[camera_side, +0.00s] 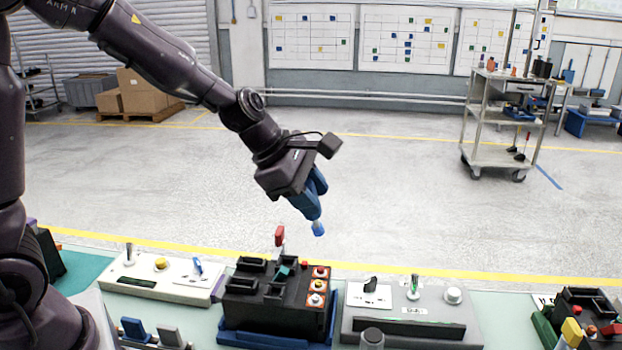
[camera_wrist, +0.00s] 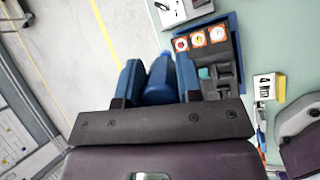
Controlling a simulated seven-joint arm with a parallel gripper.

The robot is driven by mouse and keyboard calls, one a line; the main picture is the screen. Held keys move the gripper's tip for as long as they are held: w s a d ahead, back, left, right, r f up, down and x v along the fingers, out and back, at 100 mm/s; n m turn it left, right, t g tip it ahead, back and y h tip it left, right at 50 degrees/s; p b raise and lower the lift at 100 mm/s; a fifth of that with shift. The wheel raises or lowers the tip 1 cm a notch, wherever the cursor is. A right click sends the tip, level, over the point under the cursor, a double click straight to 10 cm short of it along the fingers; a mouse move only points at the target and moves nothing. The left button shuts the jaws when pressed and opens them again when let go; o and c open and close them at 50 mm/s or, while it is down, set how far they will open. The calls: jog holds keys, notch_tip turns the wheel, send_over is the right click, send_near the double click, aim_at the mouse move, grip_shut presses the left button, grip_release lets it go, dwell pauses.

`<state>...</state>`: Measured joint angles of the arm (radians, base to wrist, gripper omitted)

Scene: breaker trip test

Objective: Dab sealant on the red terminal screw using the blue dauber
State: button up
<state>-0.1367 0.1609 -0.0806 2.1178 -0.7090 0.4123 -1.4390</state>
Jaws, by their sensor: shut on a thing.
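My gripper (camera_side: 312,196) is shut on the blue dauber (camera_side: 318,229), whose lighter blue tip points down in the side view. In the wrist view the dauber (camera_wrist: 160,82) sits between the two blue fingers of my gripper (camera_wrist: 160,76). The dauber is in the air, above and apart from the black breaker unit (camera_side: 262,311). The red terminal screw (camera_side: 320,271) is at the back of a row of three on the unit's right side. It also shows in the wrist view (camera_wrist: 181,44), at the left of the row beside two orange terminals (camera_wrist: 207,37).
The black unit sits in a blue tray (camera_side: 274,341), with a red lever (camera_side: 279,236) standing at its back. A grey switch panel (camera_side: 408,324) is to the right, and a pale panel (camera_side: 163,279) to the left. Another black unit (camera_side: 590,305) is at far right.

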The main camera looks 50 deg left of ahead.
jog(key=shift+f, duration=0.3)
jog(key=shift+r, duration=0.4)
